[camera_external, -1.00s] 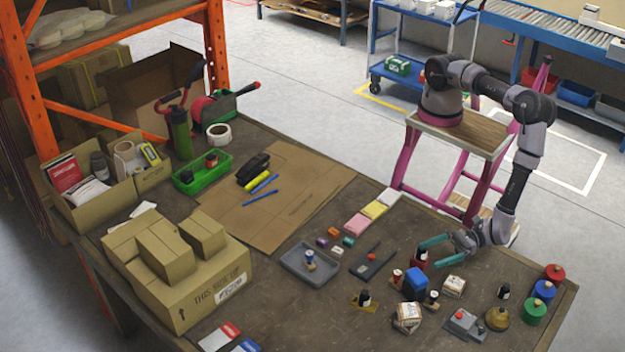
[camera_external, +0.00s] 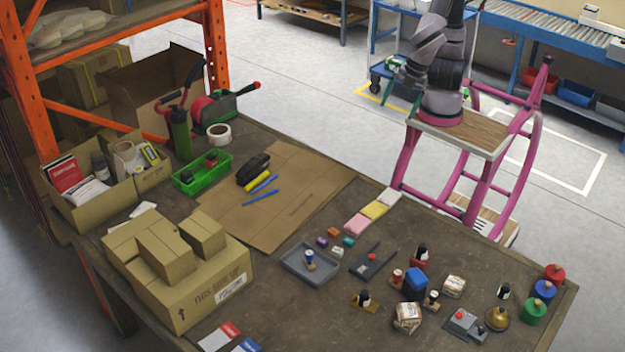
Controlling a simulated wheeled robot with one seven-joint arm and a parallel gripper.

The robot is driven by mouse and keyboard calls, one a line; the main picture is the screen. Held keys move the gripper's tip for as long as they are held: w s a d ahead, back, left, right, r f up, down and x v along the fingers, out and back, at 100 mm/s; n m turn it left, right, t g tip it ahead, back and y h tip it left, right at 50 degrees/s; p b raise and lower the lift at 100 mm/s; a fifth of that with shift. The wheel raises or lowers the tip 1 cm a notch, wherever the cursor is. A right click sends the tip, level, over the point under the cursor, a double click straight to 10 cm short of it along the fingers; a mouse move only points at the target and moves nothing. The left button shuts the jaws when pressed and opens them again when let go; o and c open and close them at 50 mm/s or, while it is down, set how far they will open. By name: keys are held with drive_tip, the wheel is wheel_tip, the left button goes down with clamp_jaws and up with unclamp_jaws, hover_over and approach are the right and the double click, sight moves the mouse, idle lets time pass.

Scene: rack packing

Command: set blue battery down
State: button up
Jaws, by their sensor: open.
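A blue block (camera_external: 415,285), the only thing here that looks like the blue battery, stands upright on the dark table among small stamps and white boxes. Nothing of mine touches it. My gripper (camera_external: 401,97) is far behind it, drawn in beside my arm's base and pointing down, left of the base. Its teal fingers are apart with nothing between them. They are small and partly lost against the cart behind.
A grey tray (camera_external: 293,272) with a small blue-topped stamp lies left of the block. White boxes (camera_external: 407,318) and red, blue and green round pots (camera_external: 534,312) stand nearby. A carton (camera_external: 190,290) fills the front left. The cardboard sheet (camera_external: 280,205) has bare room.

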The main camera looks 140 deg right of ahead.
drive_tip(key=s+r+m+t+y, duration=0.4)
drive_tip(key=s+r+m, duration=0.4)
drive_tip(key=s, duration=0.6)
drive_tip(key=shift+s+d+r+t+y, duration=0.15)
drive_tip(key=shift+s+r+t+y, duration=0.35)
drive_tip(key=shift+r, duration=0.45)
drive_tip(key=shift+w, duration=0.2)
